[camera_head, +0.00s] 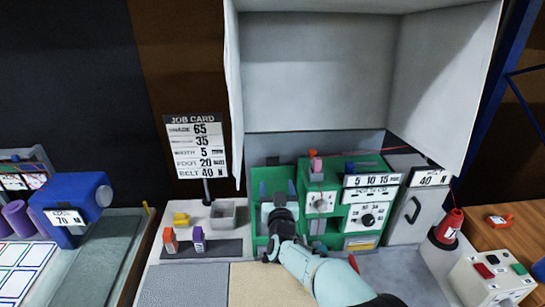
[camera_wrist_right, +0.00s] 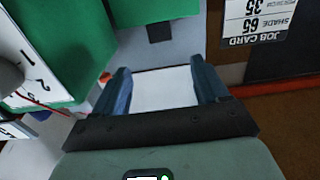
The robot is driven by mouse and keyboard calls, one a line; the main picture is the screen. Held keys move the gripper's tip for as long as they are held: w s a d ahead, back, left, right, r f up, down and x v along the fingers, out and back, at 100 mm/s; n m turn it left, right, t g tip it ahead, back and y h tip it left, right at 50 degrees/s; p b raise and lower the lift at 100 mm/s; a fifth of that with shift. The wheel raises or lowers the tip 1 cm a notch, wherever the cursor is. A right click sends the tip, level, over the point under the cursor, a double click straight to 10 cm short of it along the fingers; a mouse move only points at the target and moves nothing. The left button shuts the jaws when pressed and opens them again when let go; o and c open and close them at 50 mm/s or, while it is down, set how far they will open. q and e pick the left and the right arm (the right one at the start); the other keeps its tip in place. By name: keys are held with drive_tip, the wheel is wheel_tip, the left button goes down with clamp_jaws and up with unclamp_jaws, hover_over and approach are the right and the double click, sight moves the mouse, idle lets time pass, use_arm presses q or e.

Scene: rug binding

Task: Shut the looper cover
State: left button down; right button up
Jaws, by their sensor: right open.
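The green machine (camera_head: 335,172) stands under the large pale hood, and its left section (camera_head: 255,215) has a green front part that my right arm largely hides. I cannot tell for certain which part is the looper cover or how far open it is. My right gripper (camera_head: 277,190) is at that left section, its fingers pointing toward the machine. In the right wrist view the gripper (camera_wrist_right: 160,82) is open, with its two blue fingers apart and a pale flat surface (camera_wrist_right: 163,92) seen between them. Contact is not clear. My left gripper is not in view.
A dial panel (camera_head: 367,215) and a grey unit with a handle (camera_head: 413,210) stand to the right. A red thread cone (camera_head: 448,225) and a button box (camera_head: 492,277) are further right. A job card (camera_head: 195,147), a small grey tray (camera_head: 224,213) and orange and purple pieces are left.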

drive_tip(key=p, duration=0.3)
approach(273, 161)
drive_tip(key=w, duration=0.3)
drive_tip(key=w+p, duration=0.2)
drive_tip(key=w, duration=0.1)
drive_tip(key=w+p, duration=0.1)
drive_tip(key=w, duration=0.1)
drive_tip(key=shift+r, duration=0.35)
drive_tip(key=shift+w+f, duration=0.15)
drive_tip(key=shift+w, duration=0.1)
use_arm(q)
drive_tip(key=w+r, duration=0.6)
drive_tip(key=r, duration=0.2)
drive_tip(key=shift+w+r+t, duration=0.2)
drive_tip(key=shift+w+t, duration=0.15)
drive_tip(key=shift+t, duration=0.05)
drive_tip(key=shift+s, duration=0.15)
use_arm(e)
drive_tip(key=shift+s+f, duration=0.1)
drive_tip(key=shift+s, duration=0.05)
